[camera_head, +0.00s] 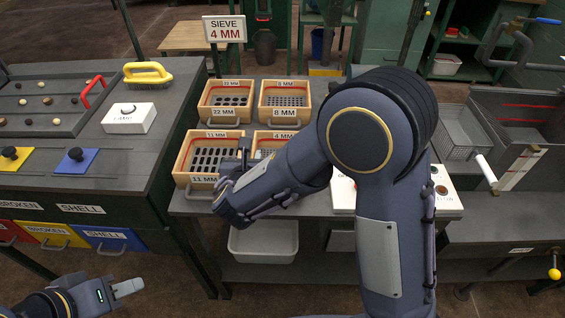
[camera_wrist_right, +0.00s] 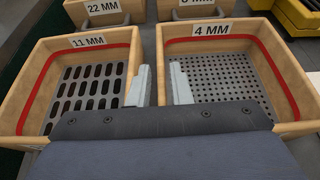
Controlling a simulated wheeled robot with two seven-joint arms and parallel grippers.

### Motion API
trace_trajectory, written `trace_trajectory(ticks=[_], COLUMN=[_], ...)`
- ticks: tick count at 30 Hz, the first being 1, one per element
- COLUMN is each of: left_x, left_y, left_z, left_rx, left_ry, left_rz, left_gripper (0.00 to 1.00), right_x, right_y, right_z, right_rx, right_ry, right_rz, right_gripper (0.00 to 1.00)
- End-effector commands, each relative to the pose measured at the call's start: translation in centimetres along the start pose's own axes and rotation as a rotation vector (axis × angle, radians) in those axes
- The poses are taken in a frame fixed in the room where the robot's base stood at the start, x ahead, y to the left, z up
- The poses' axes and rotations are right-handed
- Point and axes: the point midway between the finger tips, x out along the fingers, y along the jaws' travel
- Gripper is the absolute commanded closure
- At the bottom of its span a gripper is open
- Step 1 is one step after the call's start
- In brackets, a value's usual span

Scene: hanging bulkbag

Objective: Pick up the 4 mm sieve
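The 4 mm sieve (camera_head: 262,144) is a wooden box with a plate of small round holes and a "4 MM" label. In the head view my right arm hides most of it. In the right wrist view the 4 mm sieve (camera_wrist_right: 222,78) is on the right, with a red band inside. My right gripper (camera_head: 238,160) is over the side walls between the 11 mm and 4 mm sieves. In the wrist view the right gripper (camera_wrist_right: 160,86) is open, its fingers apart; contact cannot be told. My left gripper (camera_head: 127,288) is low at the left, away from the sieves.
The slotted 11 mm sieve (camera_head: 205,157) is beside it. The 22 mm (camera_head: 228,101) and 8 mm (camera_head: 287,101) sieves stand behind. A "SIEVE 4 MM" sign (camera_head: 225,29) rises at the back. A grey sorting bench (camera_head: 100,140) is left; a wire basket (camera_head: 456,139) is right.

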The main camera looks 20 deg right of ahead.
Motion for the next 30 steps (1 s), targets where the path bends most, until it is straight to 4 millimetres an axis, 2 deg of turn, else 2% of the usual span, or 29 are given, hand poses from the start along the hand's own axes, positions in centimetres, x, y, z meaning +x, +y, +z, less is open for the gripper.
trace_trajectory(ticks=[3, 9, 10, 14, 30], left_x=[-0.01, 0.00, 0.00, 0.00, -0.12], left_y=[0.00, 0.00, 0.00, 0.00, 0.06], left_z=[-0.01, -0.01, -0.01, -0.01, -0.07], left_rx=[0.000, 0.000, 0.000, 0.000, 0.000], left_ry=[0.000, 0.000, 0.000, 0.000, 0.000], left_rz=[0.000, 0.000, 0.000, 0.000, 0.000], left_gripper=[0.64, 0.64, 0.64, 0.64, 0.64], right_x=[0.86, 0.89, 0.89, 0.87, 0.65], right_y=[-0.05, -0.03, -0.03, -0.03, -0.01], right_z=[0.00, 0.01, 0.01, 0.00, 0.54], right_rx=[0.000, 0.001, 0.001, 0.001, 0.002], right_ry=[0.000, 0.000, 0.000, 0.000, -0.002], right_rz=[-0.001, 0.000, 0.000, 0.000, 0.000], right_gripper=[0.82, 0.82, 0.83, 1.00, 1.00])
